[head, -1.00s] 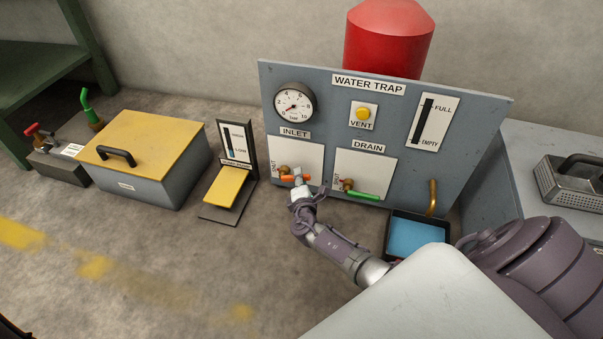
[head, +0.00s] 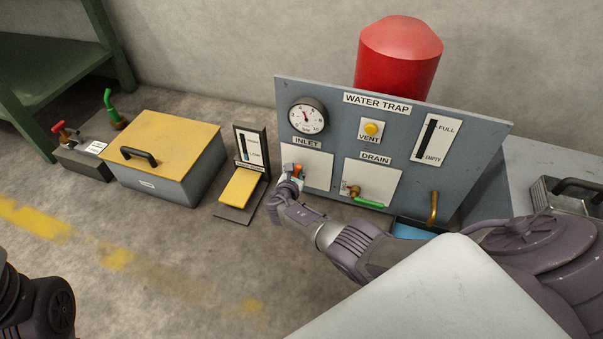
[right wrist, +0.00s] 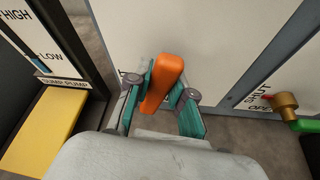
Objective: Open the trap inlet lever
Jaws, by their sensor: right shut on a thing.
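The orange inlet lever (head: 298,169) is on the white plate under the INLET label, at the left of the grey WATER TRAP panel (head: 462,165). In the right wrist view the lever (right wrist: 165,82) stands nearly upright, leaning a little. My right gripper (head: 291,180) is in front of it; in the wrist view its green-padded fingers (right wrist: 166,100) are shut on the lever, one on each side. The gripper hides the lever's lower part and pivot in the head view. Part of my left arm shows at the lower left, but its gripper is out of view.
The green drain lever (head: 369,204) lies nearly level to the right. A pressure gauge (head: 307,116) and the yellow vent button (head: 371,129) are above. A blue tray (head: 412,230) is partly hidden.

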